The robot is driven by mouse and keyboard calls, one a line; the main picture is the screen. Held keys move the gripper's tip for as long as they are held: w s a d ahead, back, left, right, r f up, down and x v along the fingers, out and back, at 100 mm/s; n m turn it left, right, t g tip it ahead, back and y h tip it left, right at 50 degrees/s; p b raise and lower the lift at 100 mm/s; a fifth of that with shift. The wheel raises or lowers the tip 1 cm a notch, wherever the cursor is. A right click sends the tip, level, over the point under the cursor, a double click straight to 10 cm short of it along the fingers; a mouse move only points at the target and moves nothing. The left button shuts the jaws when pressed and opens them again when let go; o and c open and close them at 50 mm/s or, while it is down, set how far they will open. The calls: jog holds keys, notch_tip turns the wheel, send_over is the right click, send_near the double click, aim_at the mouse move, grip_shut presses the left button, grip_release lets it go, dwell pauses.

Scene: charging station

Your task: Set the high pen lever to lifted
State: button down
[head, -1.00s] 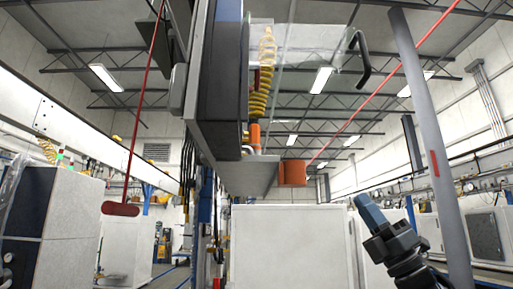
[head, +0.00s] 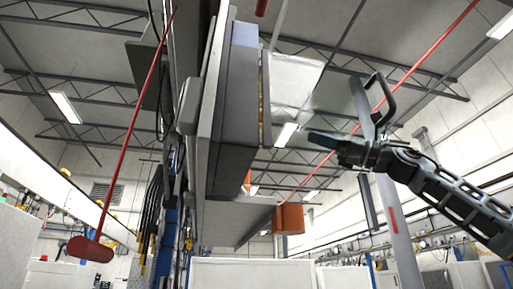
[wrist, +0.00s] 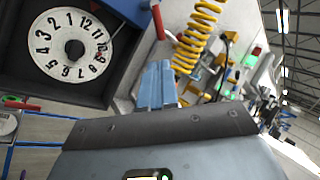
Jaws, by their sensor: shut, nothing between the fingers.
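A white numbered dial (wrist: 70,45) sits in a dark case with a blue edge at the upper left of the wrist view. A thin red pointer lies on its right side. I cannot tell for sure which part is the high pen lever; a short red bar (wrist: 20,106) shows below the dial's case. My gripper (head: 318,139) is raised at the right of the head view, pointing left toward the tall grey cabinet. In the wrist view its blue fingers (wrist: 158,84) are together and empty, right of the dial case, with no clear contact.
The tall grey cabinet (head: 232,105) fills the middle of the head view, with a clear panel (head: 295,80) at its upper right. A black bent handle (head: 380,97) stands just above my gripper. An orange cylinder (head: 289,219) hangs below. A yellow coiled hose (wrist: 197,35) is near my fingers.

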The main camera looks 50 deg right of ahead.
jog(key=p+x, duration=0.5)
jog(key=x, duration=0.9)
jog(key=shift+w, duration=0.3)
jog(key=shift+r, duration=0.1)
jog(key=shift+s+a+n, duration=0.1)
jog(key=shift+n, duration=0.2)
